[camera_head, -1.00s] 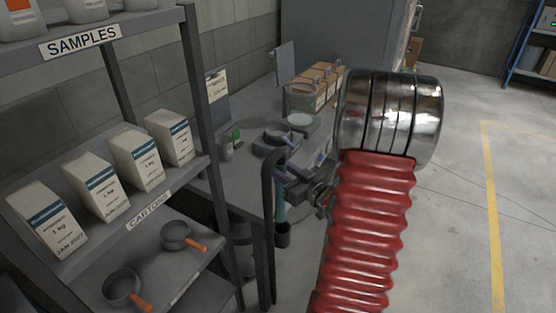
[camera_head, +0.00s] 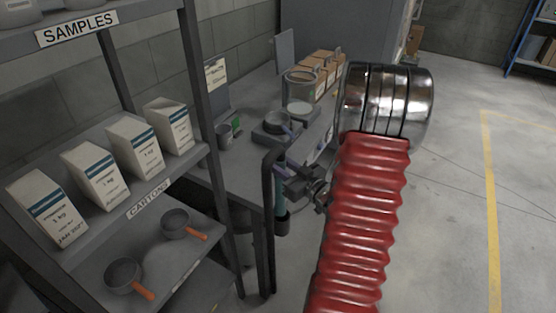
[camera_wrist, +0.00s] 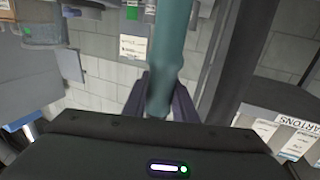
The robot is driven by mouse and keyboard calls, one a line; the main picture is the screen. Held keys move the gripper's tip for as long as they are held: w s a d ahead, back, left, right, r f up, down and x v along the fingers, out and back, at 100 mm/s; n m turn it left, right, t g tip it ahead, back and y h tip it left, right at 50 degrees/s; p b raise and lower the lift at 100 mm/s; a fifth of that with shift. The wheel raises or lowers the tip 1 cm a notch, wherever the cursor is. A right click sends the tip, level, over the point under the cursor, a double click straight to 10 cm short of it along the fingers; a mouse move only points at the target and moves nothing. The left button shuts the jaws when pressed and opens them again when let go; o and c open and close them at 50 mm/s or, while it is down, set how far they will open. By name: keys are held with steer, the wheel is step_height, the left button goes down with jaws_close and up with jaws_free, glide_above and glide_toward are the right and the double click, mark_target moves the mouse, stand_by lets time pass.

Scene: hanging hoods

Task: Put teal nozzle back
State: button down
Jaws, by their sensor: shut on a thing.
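The teal nozzle (camera_head: 280,192) is upright in the head view, between a black curved post and my gripper. Its lower end meets a small dark cup (camera_head: 282,224); I cannot tell whether it sits inside the cup or in front of it. My gripper (camera_head: 294,186) reaches it from the right, partly hidden behind red ribbing. In the wrist view the teal nozzle (camera_wrist: 170,45) runs down from the top edge between the two dark fingers of my gripper (camera_wrist: 161,82), which are shut on it. The nozzle's far end is out of that view.
A rack (camera_head: 190,90) with cartons (camera_head: 95,172) and orange-handled pans (camera_head: 176,223) stands at left, close to the black post (camera_head: 266,215). Behind is a bench (camera_head: 252,172) with a scale, a pot and boxes (camera_head: 322,70). The floor (camera_head: 460,200) at right is clear.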

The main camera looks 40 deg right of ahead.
mark_target(278, 185)
steer(key=shift+s, duration=0.35)
steer(key=shift+f, duration=4.8)
steer(key=c, duration=1.4)
jaws_free()
steer(key=shift+o, duration=0.2)
steer(key=s, duration=1.3)
steer(key=shift+s+d, duration=0.2)
steer(key=shift+s, duration=0.2)
